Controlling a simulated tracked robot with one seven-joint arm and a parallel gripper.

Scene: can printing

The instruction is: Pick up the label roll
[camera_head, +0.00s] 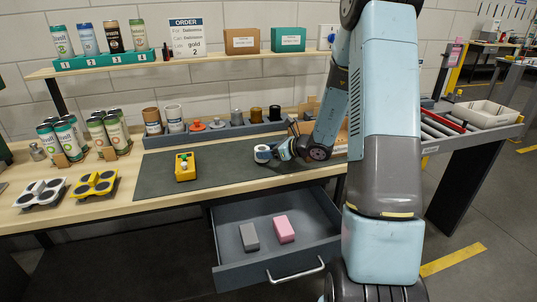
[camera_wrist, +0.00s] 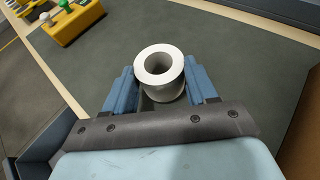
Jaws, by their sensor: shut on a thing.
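The label roll (camera_wrist: 170,86) is a white hollow roll. In the wrist view it sits between the two blue fingers of my gripper (camera_wrist: 161,92), which is shut on its sides with its open core facing the camera. In the head view the label roll (camera_head: 263,153) shows at the tip of my gripper (camera_head: 275,153), over the dark mat (camera_head: 215,184) on the workbench. I cannot tell whether the roll touches the mat or is slightly above it.
A yellow device (camera_head: 185,172) with a green knob stands on the mat to the left. A grey rack (camera_head: 236,130) of coloured items stands behind. Below, an open drawer (camera_head: 230,271) holds a grey and a pink block. The mat between the device and roll is clear.

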